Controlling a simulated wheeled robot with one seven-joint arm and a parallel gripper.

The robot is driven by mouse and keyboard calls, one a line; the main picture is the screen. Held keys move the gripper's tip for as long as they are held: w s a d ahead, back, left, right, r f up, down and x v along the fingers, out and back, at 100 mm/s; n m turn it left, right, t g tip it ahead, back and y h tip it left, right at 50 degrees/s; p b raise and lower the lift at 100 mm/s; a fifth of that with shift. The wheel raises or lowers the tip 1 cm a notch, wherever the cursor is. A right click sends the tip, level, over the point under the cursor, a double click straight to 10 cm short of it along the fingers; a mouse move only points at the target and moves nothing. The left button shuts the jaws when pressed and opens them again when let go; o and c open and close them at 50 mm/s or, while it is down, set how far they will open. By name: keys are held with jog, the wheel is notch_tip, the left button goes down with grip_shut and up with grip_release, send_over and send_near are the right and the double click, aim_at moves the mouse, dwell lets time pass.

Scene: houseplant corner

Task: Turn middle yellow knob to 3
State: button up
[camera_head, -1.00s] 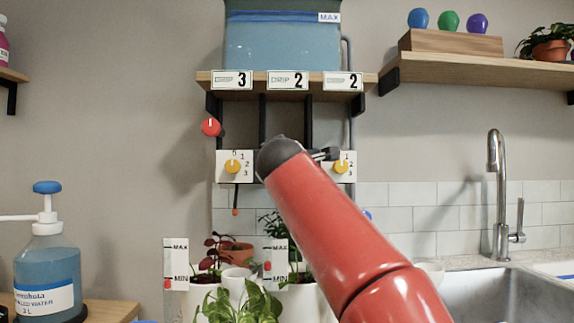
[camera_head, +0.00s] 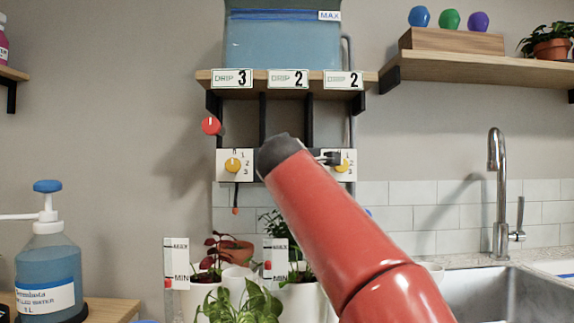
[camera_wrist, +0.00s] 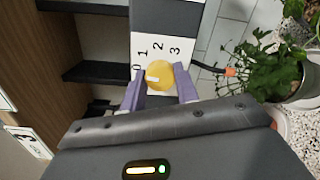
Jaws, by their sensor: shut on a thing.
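In the wrist view, a yellow knob (camera_wrist: 159,74) sits on a white dial plate (camera_wrist: 150,48) marked 0 to 3. My gripper (camera_wrist: 160,88) is shut on this knob, with one purple finger on each side. A small pale mark shows on the knob's face; the number it points at is unclear. In the head view, my red arm hides the middle knob. The left yellow knob (camera_head: 233,166) and right yellow knob (camera_head: 342,166) show on either side. The signs above read DRIP 3 (camera_head: 232,78), DRIP 2 (camera_head: 288,79) and DRIP 2 (camera_head: 343,79).
A blue water tank (camera_head: 282,45) stands on the shelf (camera_head: 203,76) above the dials. A red knob (camera_head: 211,126) is at the left. Potted plants (camera_head: 240,302) stand below. A sink (camera_head: 500,295) and tap (camera_head: 497,185) are at the right.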

jog(key=m+y, duration=0.1)
jog(key=m, duration=2)
jog(key=shift+f+g+y, duration=0.15)
jog(key=shift+g+y, duration=0.15)
jog(key=shift+y, duration=0.1)
jog(key=shift+m, duration=0.3)
jog(key=o, duration=1)
jog(key=shift+c, duration=0.2)
